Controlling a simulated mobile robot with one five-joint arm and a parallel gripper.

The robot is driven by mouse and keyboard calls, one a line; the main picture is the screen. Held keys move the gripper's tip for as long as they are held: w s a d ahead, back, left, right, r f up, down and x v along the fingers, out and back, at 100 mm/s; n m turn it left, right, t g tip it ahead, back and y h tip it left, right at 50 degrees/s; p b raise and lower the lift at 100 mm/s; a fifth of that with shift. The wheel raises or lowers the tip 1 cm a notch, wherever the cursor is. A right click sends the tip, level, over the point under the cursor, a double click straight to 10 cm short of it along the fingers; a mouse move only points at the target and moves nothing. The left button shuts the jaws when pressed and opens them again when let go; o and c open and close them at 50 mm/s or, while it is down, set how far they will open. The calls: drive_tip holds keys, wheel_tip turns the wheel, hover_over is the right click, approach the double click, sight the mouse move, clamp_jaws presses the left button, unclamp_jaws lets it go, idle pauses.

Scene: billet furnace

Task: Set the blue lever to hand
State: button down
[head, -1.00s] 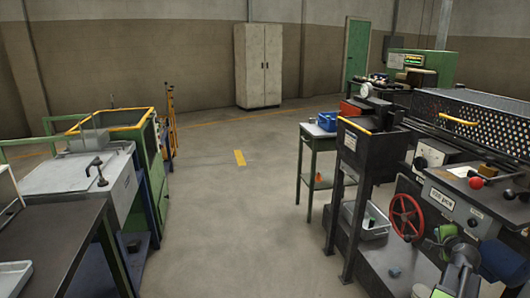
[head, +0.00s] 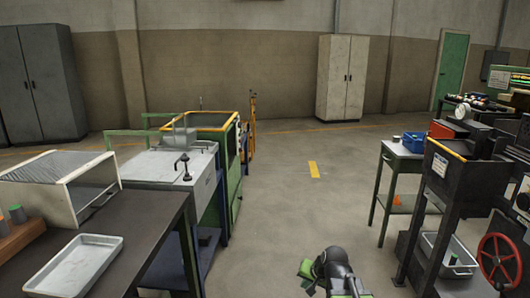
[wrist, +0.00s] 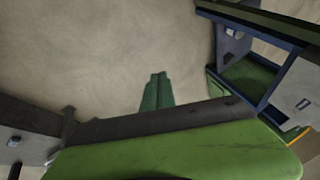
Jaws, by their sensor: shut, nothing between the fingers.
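I cannot make out a blue lever in the head view or the wrist view. My gripper (wrist: 157,80) shows in the wrist view as two green fingers, shut together and empty, with bare floor behind the tips. In the head view, part of my arm shows at the bottom edge, over the open floor between the benches; the fingertips cannot be made out there. My gripper touches nothing that I can see.
A machine with a red handwheel (head: 499,262) is cut off at the right edge. A green side table (head: 402,150) holds a blue bin (head: 414,142). At left stand a dark bench with a white tray (head: 74,268) and a sink unit (head: 168,172). The middle aisle is clear.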

drive_tip(key=s+d+f+n+g+h, duration=0.25)
drive_tip(key=s+n+g, duration=0.2)
drive_tip(key=s, duration=0.75)
wheel_tip(320, 180, up, 22)
drive_tip(key=p, duration=2.2)
drive_tip(key=shift+s+f+g, duration=0.15)
drive_tip(key=shift+s+g, duration=0.05)
drive_tip(key=shift+g, duration=0.15)
drive_tip(key=shift+a, duration=0.1)
